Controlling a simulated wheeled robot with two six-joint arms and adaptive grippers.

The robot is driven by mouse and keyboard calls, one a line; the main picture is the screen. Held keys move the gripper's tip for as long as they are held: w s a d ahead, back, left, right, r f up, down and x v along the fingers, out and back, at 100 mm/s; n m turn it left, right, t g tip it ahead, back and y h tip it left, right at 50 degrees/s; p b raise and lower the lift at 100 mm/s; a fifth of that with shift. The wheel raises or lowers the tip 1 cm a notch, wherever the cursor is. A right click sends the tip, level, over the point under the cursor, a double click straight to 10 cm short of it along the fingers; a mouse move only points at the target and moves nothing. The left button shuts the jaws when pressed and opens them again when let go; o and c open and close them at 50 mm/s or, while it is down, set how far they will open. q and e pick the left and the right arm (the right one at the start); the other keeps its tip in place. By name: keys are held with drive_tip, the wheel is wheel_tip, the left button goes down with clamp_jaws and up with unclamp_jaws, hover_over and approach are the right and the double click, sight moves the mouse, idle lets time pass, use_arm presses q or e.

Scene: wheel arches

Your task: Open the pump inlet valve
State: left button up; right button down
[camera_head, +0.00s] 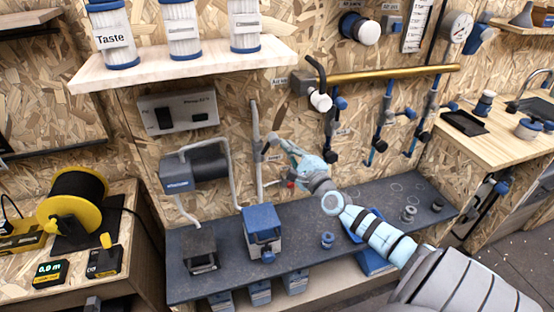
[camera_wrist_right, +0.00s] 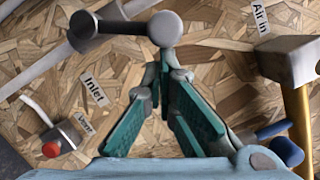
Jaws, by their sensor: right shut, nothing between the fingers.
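The inlet valve shows in the right wrist view as a grey pipe fitting (camera_wrist_right: 84,36) with a dark lever (camera_wrist_right: 122,27) and a round grey end (camera_wrist_right: 165,28). The "Inlet" label (camera_wrist_right: 94,88) is on the board below it. In the head view the valve (camera_head: 266,148) is beside the white pipe, partly hard to make out. My right gripper (camera_head: 282,144) is at its right. Its teal fingers (camera_wrist_right: 160,66) are closed together with nothing between them, tips just below the round end in the wrist view. I cannot tell whether they touch it. My left gripper is not in view.
A red-tipped vent fitting (camera_wrist_right: 52,149) is lower left in the wrist view; a large grey fitting on a brass pipe (camera_wrist_right: 298,100) is at right. The pump (camera_head: 196,168) hangs left of the valve. The dark bench (camera_head: 300,217) holds a blue box (camera_head: 262,228).

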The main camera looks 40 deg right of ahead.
drive_tip(key=shift+w+a+r+n+g+y+p, duration=0.2)
drive_tip(key=shift+a+r+n+p, duration=0.45)
drive_tip(key=shift+p, duration=0.5)
drive_tip(key=shift+w+a+r+n+g+y+p, duration=0.1)
drive_tip(key=shift+w+a+r+n+p, duration=0.25)
drive_tip(key=shift+n+p, duration=0.65)
drive_tip(key=shift+w+a+r+n+g+y+p, duration=0.1)
drive_tip(key=shift+a+r+n+p, duration=0.4)
drive_tip(key=shift+p, duration=0.8)
drive_tip(key=shift+d+r, duration=0.1)
drive_tip(key=shift+d, duration=0.15)
approach(278, 140)
drive_tip(key=d, duration=0.1)
drive_tip(key=s+d, duration=0.1)
drive_tip(key=d, duration=0.1)
drive_tip(key=shift+s+r, duration=0.25)
drive_tip(key=shift+s, duration=0.15)
